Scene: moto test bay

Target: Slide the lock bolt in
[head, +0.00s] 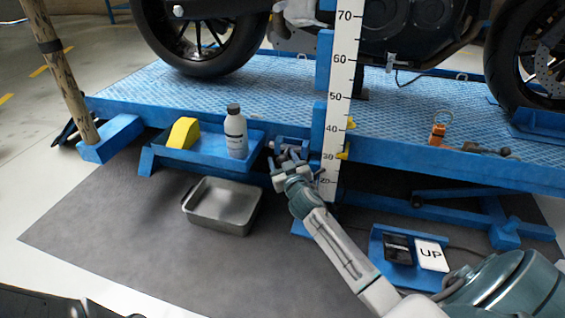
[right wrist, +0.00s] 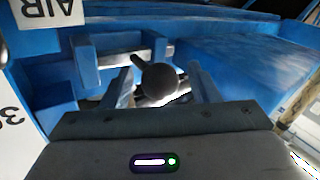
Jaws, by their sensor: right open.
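The lock bolt shows in the right wrist view as a shiny metal rod (right wrist: 121,60) in a blue bracket (right wrist: 85,58), with a round black knob (right wrist: 160,78) on a short dark handle. My right gripper (right wrist: 160,90) is open, with one finger on each side of the knob; I cannot tell whether either touches it. In the head view my right gripper (head: 288,162) is at the front edge of the blue lift, just left of the height scale, and partly hides the bolt. My left gripper is not in view.
The white height scale (head: 338,100) stands close right of the gripper. A blue shelf (head: 208,150) holds a yellow wedge (head: 183,133) and a grey bottle (head: 235,133). A metal tray (head: 221,206) lies on the mat below. An UP card (head: 431,254) lies at lower right.

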